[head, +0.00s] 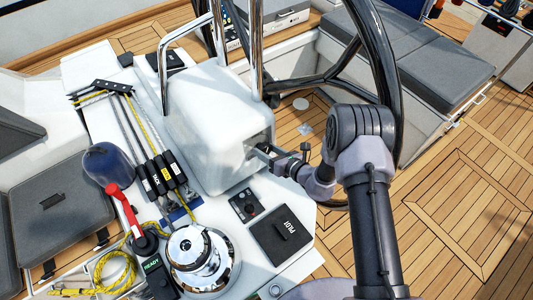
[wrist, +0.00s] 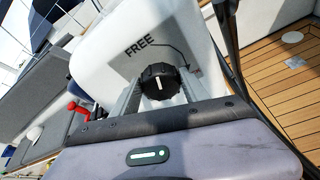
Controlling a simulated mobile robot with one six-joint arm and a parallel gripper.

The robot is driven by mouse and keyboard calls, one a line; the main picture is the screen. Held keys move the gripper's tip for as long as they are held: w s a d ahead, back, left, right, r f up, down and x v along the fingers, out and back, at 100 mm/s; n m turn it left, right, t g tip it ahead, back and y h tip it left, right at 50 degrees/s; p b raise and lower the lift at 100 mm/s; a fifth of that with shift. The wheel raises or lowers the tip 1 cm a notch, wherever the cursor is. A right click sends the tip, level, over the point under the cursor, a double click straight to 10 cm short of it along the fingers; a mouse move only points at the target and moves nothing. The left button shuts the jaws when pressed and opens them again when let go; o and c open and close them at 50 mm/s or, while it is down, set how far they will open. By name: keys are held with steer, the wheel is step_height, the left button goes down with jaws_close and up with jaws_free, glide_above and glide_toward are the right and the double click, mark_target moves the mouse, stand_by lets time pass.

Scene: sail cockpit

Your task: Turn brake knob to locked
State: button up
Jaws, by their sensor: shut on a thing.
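The black ribbed brake knob (wrist: 158,75) sits on the white pedestal face, with a white pointer line running nearly upright in the wrist view. The word FREE (wrist: 138,45) is printed above it to the left, and a thin dark arc curves to its upper right. My gripper (wrist: 160,90) is shut on the knob, with a grey finger on each side. In the head view my gripper (head: 262,151) reaches the right face of the white pedestal (head: 205,130), and the knob is mostly hidden there. No locked label is legible.
The black steering wheel (head: 385,70) rises behind my arm. Teak deck (head: 460,220) lies open to the right.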

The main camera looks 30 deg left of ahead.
steer(key=m+b, duration=0.1)
steer(key=m, duration=0.1)
steer(key=m+g+y+b, duration=0.1)
steer(key=m+b, duration=0.1)
steer(key=shift+w+d+f+y+b, duration=0.15)
steer(key=shift+f+y+b, duration=0.15)
steer(key=shift+f, duration=0.05)
steer(key=m+g+y+b, duration=0.1)
steer(key=m+b, duration=0.1)
steer(key=m, duration=0.2)
steer(key=shift+w+f+b, duration=0.1)
steer(key=shift+f+b, duration=0.05)
steer(key=shift+b, duration=0.25)
steer(key=m+y+b, duration=0.1)
steer(key=m, duration=0.1)
steer(key=m+y+b, duration=0.1)
steer(key=m, duration=0.2)
steer(key=shift+f+b, duration=0.2)
steer(key=shift+b, duration=0.2)
steer(key=m+t+y+b, duration=0.1)
steer(key=m, duration=0.3)
steer(key=shift+m+b, duration=0.3)
steer(key=shift+m, duration=0.2)
steer(key=o, duration=1.3)
steer(key=shift+o, duration=0.2)
steer(key=shift+d, duration=0.1)
